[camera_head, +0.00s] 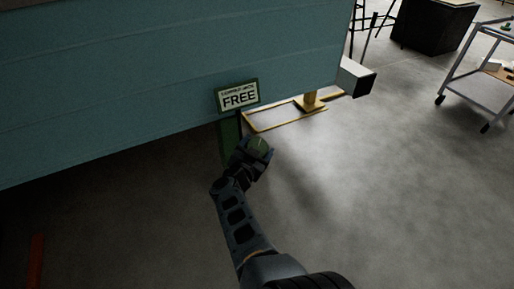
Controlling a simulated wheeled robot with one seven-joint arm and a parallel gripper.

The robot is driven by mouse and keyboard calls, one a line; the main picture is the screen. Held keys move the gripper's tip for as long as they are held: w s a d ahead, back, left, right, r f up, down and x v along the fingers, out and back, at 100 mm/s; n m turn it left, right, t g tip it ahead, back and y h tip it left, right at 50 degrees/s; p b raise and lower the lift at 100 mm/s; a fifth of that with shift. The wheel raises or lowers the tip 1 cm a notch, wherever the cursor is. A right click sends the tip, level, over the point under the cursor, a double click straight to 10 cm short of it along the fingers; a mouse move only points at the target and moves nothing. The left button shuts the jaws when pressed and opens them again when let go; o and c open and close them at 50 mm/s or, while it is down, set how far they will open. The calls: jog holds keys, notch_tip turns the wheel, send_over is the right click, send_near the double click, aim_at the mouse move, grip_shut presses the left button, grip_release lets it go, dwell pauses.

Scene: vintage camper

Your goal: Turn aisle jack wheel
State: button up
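A dark green post (229,139) stands under the lower edge of the teal camper wall. It carries a sign (238,97) whose large word reads "FREE"; the smaller line above is hard to read. My gripper (257,151) is at the right side of the post, below the sign. A small green patch (258,144) shows at the gripper's end and may be part of the jack wheel. The rest of the wheel is hidden or too dark to make out. I cannot tell whether the fingers touch it or are closed.
The teal camper wall (120,85) overhangs the floor at upper left. A wheeled cart (480,85) and black box (430,27) stand at upper right. The right floor is clear.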

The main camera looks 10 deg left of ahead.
jog(key=o, duration=0.4)
jog(key=shift+s+a+r+p, duration=0.1)
jog(key=shift+s+r+p, duration=0.05)
jog(key=shift+s+p, duration=0.15)
jog(key=p+v, duration=0.5)
jog(key=v, duration=0.2)
dwell(0.4)
